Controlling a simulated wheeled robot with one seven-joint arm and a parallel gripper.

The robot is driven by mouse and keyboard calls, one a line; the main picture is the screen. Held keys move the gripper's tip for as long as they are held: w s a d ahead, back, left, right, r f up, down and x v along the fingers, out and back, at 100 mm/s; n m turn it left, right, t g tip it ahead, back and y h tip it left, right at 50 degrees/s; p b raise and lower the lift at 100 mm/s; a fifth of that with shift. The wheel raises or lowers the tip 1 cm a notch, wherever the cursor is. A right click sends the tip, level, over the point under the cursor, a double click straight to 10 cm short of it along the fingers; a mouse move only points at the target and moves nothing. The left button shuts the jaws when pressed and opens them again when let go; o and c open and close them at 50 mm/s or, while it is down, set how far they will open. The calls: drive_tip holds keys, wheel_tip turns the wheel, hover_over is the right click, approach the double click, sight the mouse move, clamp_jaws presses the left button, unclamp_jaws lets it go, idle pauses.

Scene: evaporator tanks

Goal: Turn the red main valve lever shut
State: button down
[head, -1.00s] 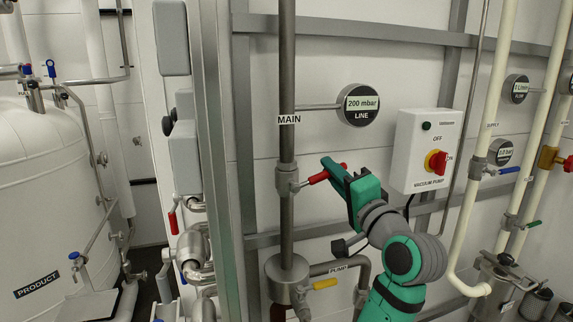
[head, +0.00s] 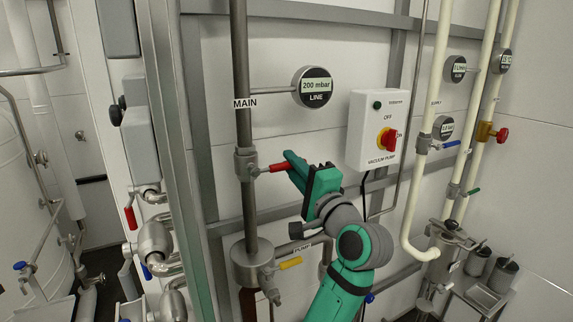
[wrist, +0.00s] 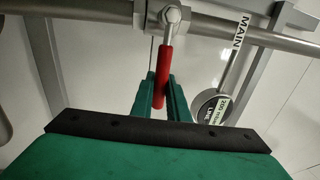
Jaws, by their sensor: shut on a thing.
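The red main valve lever (head: 277,167) sticks out to the right from the grey valve body (head: 246,165) on the vertical pipe labelled MAIN (head: 244,104). It stands across the pipe, tilted slightly up toward its outer end. My green gripper (head: 291,163) is shut on the outer part of the lever. In the wrist view the red lever (wrist: 162,73) runs between the two green fingers (wrist: 161,95), and its metal shank joins the valve nut. The fingers hide part of the lever's outer end in the head view.
The line gauge (head: 316,87) reads 200 mbar. The vacuum pump box (head: 376,130) with a red knob (head: 387,140) is right of my gripper. Another red lever (head: 130,218) hangs at left, beyond a steel post (head: 178,150).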

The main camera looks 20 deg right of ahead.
drive_tip(key=shift+d+f, duration=0.15)
drive_tip(key=c, duration=1.7)
unclamp_jaws()
drive_tip(key=s, duration=0.3)
drive_tip(key=s+f, duration=0.1)
drive_tip(key=s, duration=0.3)
drive_tip(key=s+f, duration=0.1)
drive_tip(key=s, duration=0.2)
drive_tip(key=shift+s+d, duration=0.25)
drive_tip(key=shift+s, duration=0.1)
drive_tip(key=shift+w, duration=0.15)
